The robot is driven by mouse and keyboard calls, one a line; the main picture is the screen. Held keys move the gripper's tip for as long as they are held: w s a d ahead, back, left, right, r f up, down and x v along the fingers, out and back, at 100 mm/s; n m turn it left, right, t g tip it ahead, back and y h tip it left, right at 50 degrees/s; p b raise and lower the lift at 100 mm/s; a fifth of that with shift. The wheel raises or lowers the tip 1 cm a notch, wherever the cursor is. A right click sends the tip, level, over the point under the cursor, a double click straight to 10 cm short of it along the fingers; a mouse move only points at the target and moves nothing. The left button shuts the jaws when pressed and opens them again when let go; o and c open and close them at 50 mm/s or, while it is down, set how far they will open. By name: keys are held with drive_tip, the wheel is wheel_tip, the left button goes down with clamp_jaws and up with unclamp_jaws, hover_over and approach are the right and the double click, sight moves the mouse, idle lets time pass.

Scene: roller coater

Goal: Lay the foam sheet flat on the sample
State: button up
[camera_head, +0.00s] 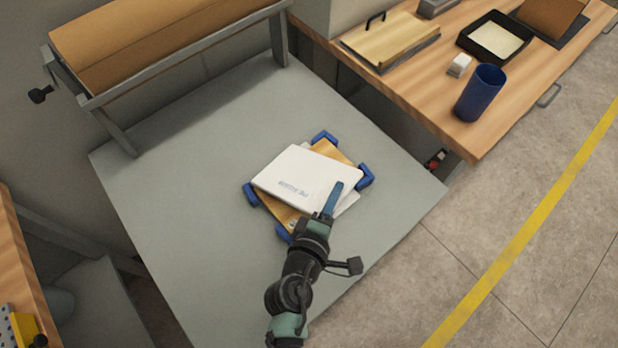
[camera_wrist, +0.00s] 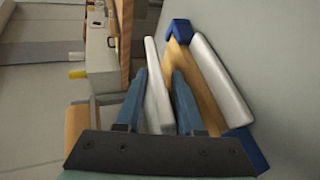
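The foam sheet (camera_head: 295,172), a white slab with printed lettering, lies skewed across the wooden board (camera_head: 340,155) with blue corner brackets (camera_head: 366,175). A paler sheet edge, likely the sample (camera_head: 349,203), shows beneath it at the lower right. My gripper (camera_head: 334,197) is at the foam's right corner, one blue finger over its top. In the wrist view, my two fingers (camera_wrist: 158,90) stand on either side of a white slab, which seems to be the foam sheet (camera_wrist: 157,108). The board (camera_wrist: 190,75) and another white slab show beside it. Whether the foam touches the sample is hidden.
The board is on a grey table (camera_head: 190,185) with free room around it. A roller frame (camera_head: 165,45) stands at the back left. A wooden bench (camera_head: 425,95) at the right holds a blue cup (camera_head: 479,93), a black tray (camera_head: 496,37) and a handled board (camera_head: 390,38).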

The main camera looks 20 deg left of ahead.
drive_tip(key=shift+v, duration=2.55)
wheel_tip(320, 180, up, 7)
drive_tip(key=s+p, duration=0.2)
drive_tip(key=p, duration=0.4)
drive_tip(key=shift+s+a, duration=0.15)
drive_tip(key=shift+s, duration=0.25)
drive_tip(key=shift+w, duration=0.1)
